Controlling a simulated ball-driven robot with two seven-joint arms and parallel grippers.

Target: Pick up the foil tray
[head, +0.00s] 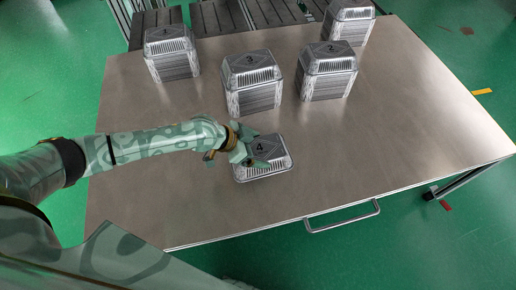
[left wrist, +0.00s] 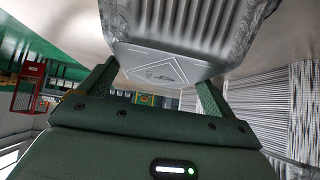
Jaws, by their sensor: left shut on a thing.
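The foil tray (head: 268,167) is a shallow silver tray, upside down, with a dark diamond mark and a 4 on its top. In the head view it is near the front middle of the metal table. My left gripper (head: 245,152) reaches it from the left and covers its left end. In the left wrist view the foil tray (left wrist: 180,42) fills the top middle, and the fingers of my left gripper (left wrist: 156,85) stand on either side of its near end, shut on it. Whether the tray touches the table is hard to tell. My right gripper is not in view.
The metal table (head: 385,130) also holds tall stacks of foil trays: stack 3 (head: 252,90) just behind the tray, stack 2 (head: 327,75) behind right, one at the back left (head: 172,58) and one at the back right (head: 350,22). The table's right and front are clear.

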